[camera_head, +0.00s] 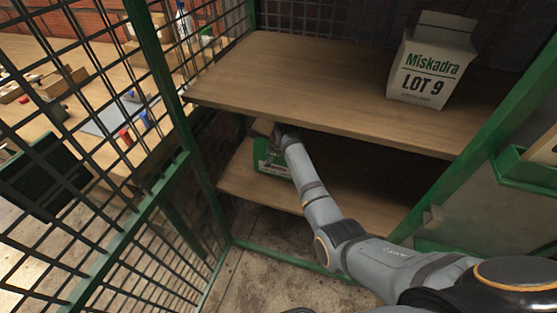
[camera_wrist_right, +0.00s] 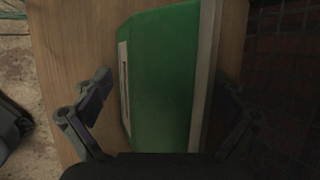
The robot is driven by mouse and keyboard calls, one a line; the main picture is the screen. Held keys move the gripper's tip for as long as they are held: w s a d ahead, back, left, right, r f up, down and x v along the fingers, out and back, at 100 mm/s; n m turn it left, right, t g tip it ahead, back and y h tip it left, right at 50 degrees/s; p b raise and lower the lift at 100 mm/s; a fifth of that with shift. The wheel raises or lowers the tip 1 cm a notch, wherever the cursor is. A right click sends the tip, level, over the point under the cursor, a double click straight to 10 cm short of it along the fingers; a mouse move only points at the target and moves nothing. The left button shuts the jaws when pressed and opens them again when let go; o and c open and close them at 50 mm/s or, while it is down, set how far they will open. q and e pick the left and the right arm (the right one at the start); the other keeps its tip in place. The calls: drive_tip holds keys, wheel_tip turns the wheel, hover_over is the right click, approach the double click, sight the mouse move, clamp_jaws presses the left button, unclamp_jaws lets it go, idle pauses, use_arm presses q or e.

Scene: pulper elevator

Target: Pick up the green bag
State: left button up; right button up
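The green bag (camera_head: 270,160) stands on the lower wooden shelf, partly hidden by my right arm and the upper shelf. A white label shows on its front. In the right wrist view the green bag (camera_wrist_right: 165,80) fills the middle, with a pale edge along its right side. My right gripper (camera_wrist_right: 165,97) is open, with one finger on each side of the bag. A gap shows between the left finger and the bag; the right finger is dark and close to the bag's right edge. In the head view my right gripper (camera_head: 280,132) is at the bag's top. My left gripper is not in view.
The upper shelf (camera_head: 290,75) overhangs the bag and carries a white "Miskadra LOT 9" bag (camera_head: 430,65). Green posts and wire mesh (camera_head: 90,130) bound the left. A green tray (camera_head: 530,170) hangs at right. The lower shelf (camera_head: 350,195) looks clear right of my arm.

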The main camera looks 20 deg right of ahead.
drive_tip(key=shift+s, duration=0.1)
drive_tip(key=c, duration=1.9)
